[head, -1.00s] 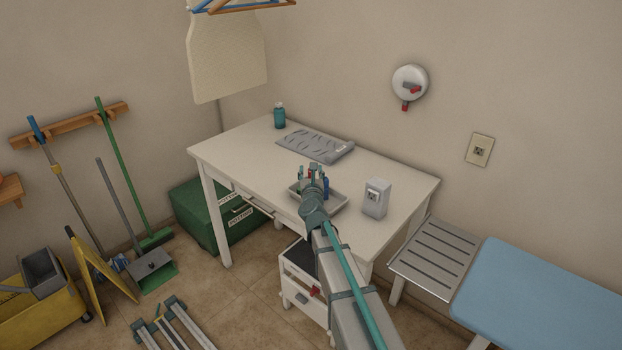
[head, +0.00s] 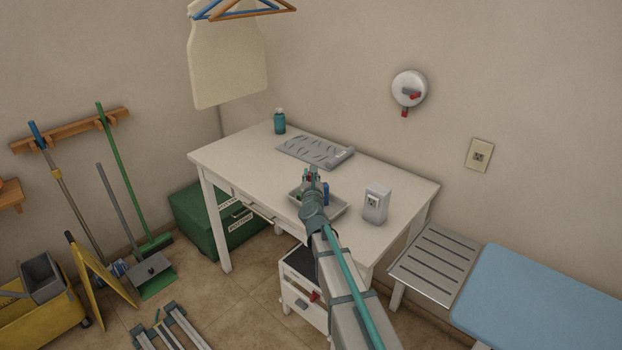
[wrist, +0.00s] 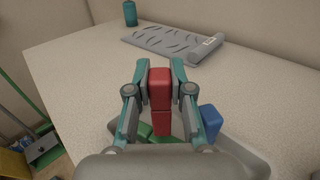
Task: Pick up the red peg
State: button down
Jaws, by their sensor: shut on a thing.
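My gripper (wrist: 160,90) is shut on the red peg (wrist: 160,83) in the wrist view. One finger is on each side of the peg, which stands up between them. Green pieces (wrist: 146,132) and a blue block (wrist: 210,122) lie below, in the grey tray (wrist: 254,157). In the head view my gripper (head: 312,174) is over the tray (head: 338,209), and the blue block (head: 326,191) shows beside it. My arm hides much of the tray. I cannot tell how far the peg is above the tray.
The white table (head: 235,150) bears a grey slotted mat (head: 313,150), a teal bottle (head: 279,121) at the back and a grey box (head: 375,204) right of the tray. The table's left part is clear. A slatted metal bench (head: 435,262) stands at the right.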

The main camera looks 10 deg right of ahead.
notch_tip(320, 180, up, 17)
jog(key=p, duration=0.8)
jog(key=shift+f, duration=0.1)
